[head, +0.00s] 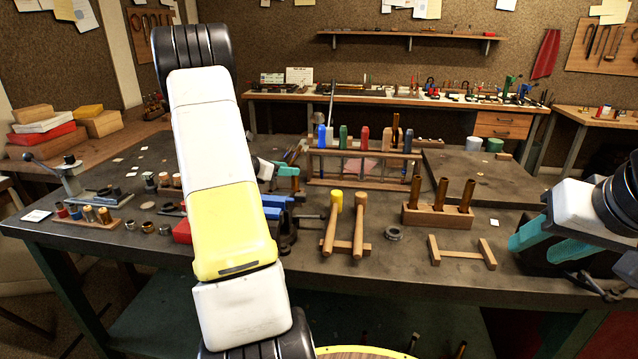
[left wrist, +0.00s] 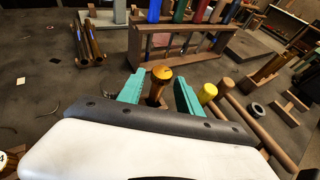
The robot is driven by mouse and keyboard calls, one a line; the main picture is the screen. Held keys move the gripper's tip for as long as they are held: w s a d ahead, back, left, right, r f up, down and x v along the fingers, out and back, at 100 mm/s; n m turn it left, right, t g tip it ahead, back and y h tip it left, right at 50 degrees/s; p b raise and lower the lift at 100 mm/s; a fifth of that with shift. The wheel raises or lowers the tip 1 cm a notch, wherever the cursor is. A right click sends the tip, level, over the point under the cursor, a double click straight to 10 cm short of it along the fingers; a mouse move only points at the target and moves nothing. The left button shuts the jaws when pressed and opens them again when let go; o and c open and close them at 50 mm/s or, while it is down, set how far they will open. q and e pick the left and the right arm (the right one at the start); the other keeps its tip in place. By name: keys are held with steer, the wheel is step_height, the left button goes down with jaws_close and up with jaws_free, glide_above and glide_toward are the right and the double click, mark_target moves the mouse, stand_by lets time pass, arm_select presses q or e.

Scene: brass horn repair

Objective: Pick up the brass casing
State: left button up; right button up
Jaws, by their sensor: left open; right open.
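A brass casing (left wrist: 161,74) with a wide golden top and a darker, narrower body stands between the teal fingers of my left gripper (left wrist: 158,80) in the left wrist view. The fingers are apart, with a gap visible on both sides of the casing. Its lower end is hidden behind my gripper body. In the head view my left gripper (head: 288,169) shows only in part beside my arm, and I cannot make out the casing there. My right gripper (head: 540,236) is open and empty at the right of the bench.
A wooden tool rack (head: 360,168) stands behind. A yellow-headed mallet (head: 333,220) and a wooden mallet (head: 360,222) lie to the right. A wooden block (head: 437,217) holds three brass tubes. Several brass tubes (left wrist: 88,44) lie left of my left gripper.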

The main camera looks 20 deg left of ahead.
mark_target(295, 186)
arm_select(q)
steer(key=x, duration=0.4)
steer(key=shift+d+f, duration=0.1)
steer(key=shift+f, duration=0.15)
jaws_close()
steer(key=shift+r, duration=0.1)
stand_by(1.0)
